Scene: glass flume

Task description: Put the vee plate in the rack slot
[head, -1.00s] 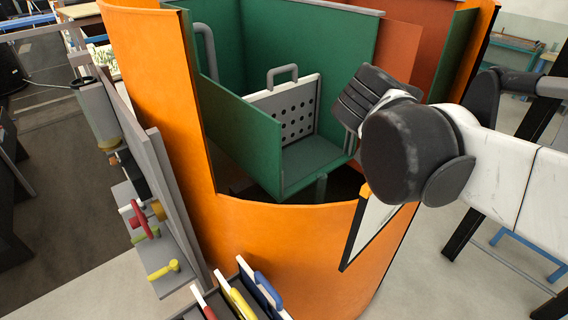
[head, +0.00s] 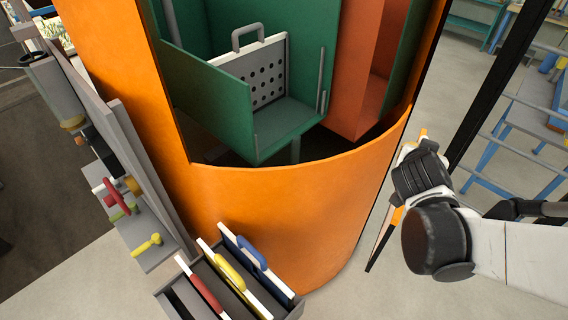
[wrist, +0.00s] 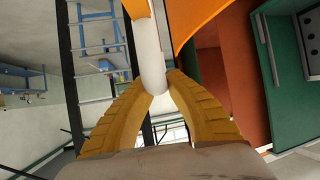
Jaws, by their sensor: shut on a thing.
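My gripper (head: 418,172) is at the right in the head view, outside the orange drum. It is shut on a thin plate (head: 383,243), which I take for the vee plate. The plate hangs below the fingers, seen nearly edge-on, with orange and dark edges; its notch cannot be seen. In the wrist view my fingers (wrist: 153,92) close around a pale round bar (wrist: 151,50), the plate's handle. The grey rack (head: 172,302) stands at the bottom left, apart from the plate. It holds plates with red (head: 200,285), yellow (head: 228,271) and blue (head: 250,254) handles, with dark gaps between them.
The orange drum wall (head: 290,205) stands between the rack and the green channel (head: 212,100), which holds a perforated plate (head: 268,78). A grey panel with valves (head: 150,195) is left of the rack.

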